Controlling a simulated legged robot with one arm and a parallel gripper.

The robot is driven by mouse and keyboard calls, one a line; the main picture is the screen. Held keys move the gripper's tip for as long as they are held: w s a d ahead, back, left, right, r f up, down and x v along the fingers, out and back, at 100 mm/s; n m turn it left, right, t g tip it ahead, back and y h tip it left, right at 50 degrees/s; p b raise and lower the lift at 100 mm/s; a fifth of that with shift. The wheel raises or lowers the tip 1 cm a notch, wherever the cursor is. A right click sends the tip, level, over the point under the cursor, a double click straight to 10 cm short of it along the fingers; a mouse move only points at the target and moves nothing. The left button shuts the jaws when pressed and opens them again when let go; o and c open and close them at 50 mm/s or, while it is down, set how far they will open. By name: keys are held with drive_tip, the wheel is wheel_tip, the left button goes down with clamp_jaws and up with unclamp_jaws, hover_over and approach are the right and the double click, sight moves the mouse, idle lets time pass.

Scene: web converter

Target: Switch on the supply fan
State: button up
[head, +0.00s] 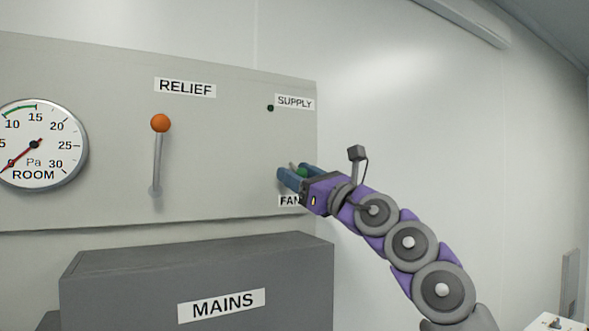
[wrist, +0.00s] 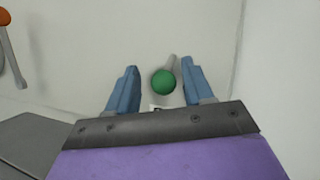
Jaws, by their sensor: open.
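The fan switch is a small lever with a green ball knob (wrist: 163,82) and a short grey stem (wrist: 171,62) on the panel. It also shows in the head view as a green knob (head: 301,172), partly hidden by my gripper, above the FAN label (head: 289,201). My gripper (wrist: 159,80) is open, with one blue finger on each side of the green knob. I see gaps between the fingers and the knob in the wrist view. A small dark green lamp (head: 270,108) sits beside the SUPPLY label (head: 295,102) above and looks unlit.
The RELIEF lever with an orange knob (head: 160,123) stands upright to the left on the panel (head: 225,150). A round ROOM pressure gauge (head: 40,145) is at the far left. The grey MAINS box (head: 130,290) juts out below. Right of the panel is bare white wall (head: 430,110).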

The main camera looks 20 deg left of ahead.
drive_tip(key=shift+w+d+r, duration=0.1)
drive_tip(key=shift+d+r, duration=0.05)
drive_tip(key=shift+d, duration=0.35)
drive_tip(key=shift+a, duration=0.65)
drive_tip(key=c, duration=0.3)
drive_tip(key=shift+c, duration=0.8)
drive_tip(key=shift+w+d, duration=0.2)
drive_tip(key=shift+d, duration=0.05)
drive_tip(key=c, duration=0.3)
drive_tip(key=shift+s, duration=0.1)
clamp_jaws()
